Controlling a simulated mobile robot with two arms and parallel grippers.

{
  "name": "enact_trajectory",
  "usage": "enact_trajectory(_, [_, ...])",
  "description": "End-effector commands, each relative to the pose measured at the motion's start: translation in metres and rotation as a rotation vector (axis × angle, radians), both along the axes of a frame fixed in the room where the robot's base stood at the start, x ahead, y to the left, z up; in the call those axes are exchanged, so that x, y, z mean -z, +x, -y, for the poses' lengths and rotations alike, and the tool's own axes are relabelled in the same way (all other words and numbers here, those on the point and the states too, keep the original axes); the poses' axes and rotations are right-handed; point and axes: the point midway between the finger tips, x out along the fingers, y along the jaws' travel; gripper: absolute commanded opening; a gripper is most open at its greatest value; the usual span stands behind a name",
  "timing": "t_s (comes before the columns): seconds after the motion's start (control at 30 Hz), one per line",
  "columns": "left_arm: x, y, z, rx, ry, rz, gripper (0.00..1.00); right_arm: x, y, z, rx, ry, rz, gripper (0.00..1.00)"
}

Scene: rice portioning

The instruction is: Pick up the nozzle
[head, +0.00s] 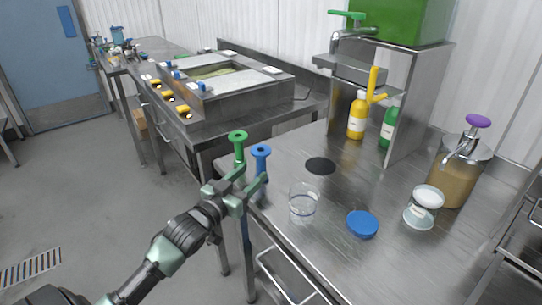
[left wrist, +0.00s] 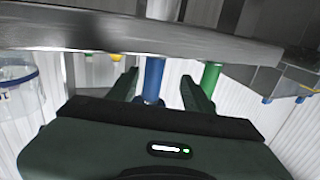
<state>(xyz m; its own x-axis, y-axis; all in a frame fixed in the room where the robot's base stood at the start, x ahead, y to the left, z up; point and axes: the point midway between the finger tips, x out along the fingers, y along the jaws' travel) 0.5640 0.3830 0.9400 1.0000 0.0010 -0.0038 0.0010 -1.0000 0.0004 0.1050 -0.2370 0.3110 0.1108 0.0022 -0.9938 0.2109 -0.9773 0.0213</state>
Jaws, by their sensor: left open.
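Two upright spool-topped pieces that look like nozzles, a green one (head: 238,146) and a blue one (head: 261,158), stand side by side at the left edge of the steel counter. My left gripper (head: 250,178) is open at that edge, its fingers beside their lower parts. In the left wrist view the blue piece (left wrist: 154,80) shows between the two fingers (left wrist: 160,92), and the green piece (left wrist: 210,76) shows just outside the right finger. I cannot tell whether the fingers touch the blue piece. My right gripper is not in view.
A clear cup (head: 303,203), a blue lid (head: 362,224) and a white-lidded jar (head: 422,207) stand on the counter (head: 325,238). A yellow bottle (head: 356,117), a green bottle (head: 388,128) and a purple-topped dispenser (head: 461,172) stand further back. A steel warming unit (head: 225,95) is behind left.

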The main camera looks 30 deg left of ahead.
Motion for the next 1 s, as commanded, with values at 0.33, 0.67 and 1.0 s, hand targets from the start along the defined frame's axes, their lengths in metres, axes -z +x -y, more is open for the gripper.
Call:
enact_trajectory(0.33, [-0.001, 0.036, 0.003, 0.0, -0.001, 0.002, 0.5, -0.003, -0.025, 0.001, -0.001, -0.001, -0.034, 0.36])
enact_trajectory(0.67, [0.001, 0.076, 0.008, 0.001, 0.0, 0.001, 0.5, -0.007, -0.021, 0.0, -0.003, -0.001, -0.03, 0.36])
enact_trajectory(1.0, [0.002, 0.077, 0.009, 0.001, 0.001, 0.0, 0.23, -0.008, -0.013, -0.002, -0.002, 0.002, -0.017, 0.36])
